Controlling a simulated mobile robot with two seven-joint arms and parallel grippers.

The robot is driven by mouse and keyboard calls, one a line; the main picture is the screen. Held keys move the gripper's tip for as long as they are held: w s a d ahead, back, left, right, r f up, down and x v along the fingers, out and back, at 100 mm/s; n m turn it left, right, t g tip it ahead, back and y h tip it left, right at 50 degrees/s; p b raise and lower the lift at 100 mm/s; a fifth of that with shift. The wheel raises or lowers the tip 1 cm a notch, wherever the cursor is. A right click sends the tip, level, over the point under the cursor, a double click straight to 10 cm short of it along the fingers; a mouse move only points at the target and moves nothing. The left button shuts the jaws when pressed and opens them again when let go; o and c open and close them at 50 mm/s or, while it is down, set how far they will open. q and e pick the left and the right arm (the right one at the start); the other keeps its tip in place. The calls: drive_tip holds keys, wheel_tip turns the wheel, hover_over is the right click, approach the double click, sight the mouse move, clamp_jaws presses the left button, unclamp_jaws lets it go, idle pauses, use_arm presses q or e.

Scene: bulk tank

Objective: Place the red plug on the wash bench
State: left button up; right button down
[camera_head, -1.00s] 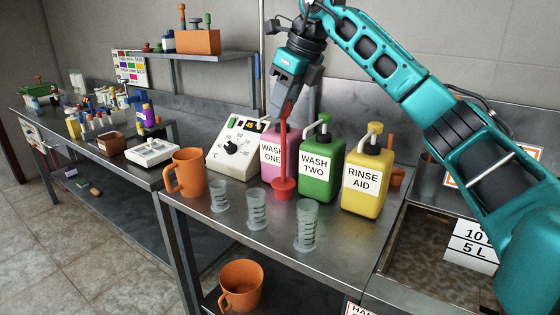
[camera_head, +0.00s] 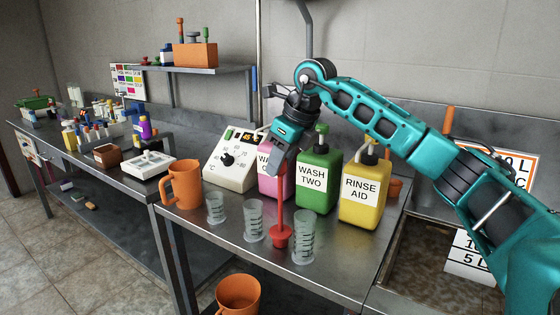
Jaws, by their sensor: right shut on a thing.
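The red plug (camera_head: 280,236) has a cup-like lower end and a long upright stem. My right gripper (camera_head: 279,167) is shut on the top of the stem, in front of the pink WASH ONE bottle (camera_head: 268,185). The plug hangs upright over the wash bench (camera_head: 218,232), between two clear measuring cups; I cannot tell whether its base touches the bench top. My left gripper is not in view.
Measuring cups (camera_head: 254,220), (camera_head: 303,240) stand close on both sides of the plug. Green WASH TWO (camera_head: 319,185) and yellow RINSE AID (camera_head: 363,195) bottles stand behind. An orange jug (camera_head: 183,186) and a dial box (camera_head: 233,160) are left. A sink (camera_head: 420,250) lies right.

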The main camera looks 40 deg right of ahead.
drive_tip(key=shift+f, duration=0.15)
drive_tip(key=c, duration=0.8)
unclamp_jaws()
drive_tip(key=shift+r, duration=0.3)
drive_tip(key=p+v, duration=0.1)
drive_tip(key=v, duration=1)
drive_tip(key=shift+s+r, duration=0.15)
drive_tip(key=shift+r, duration=0.25)
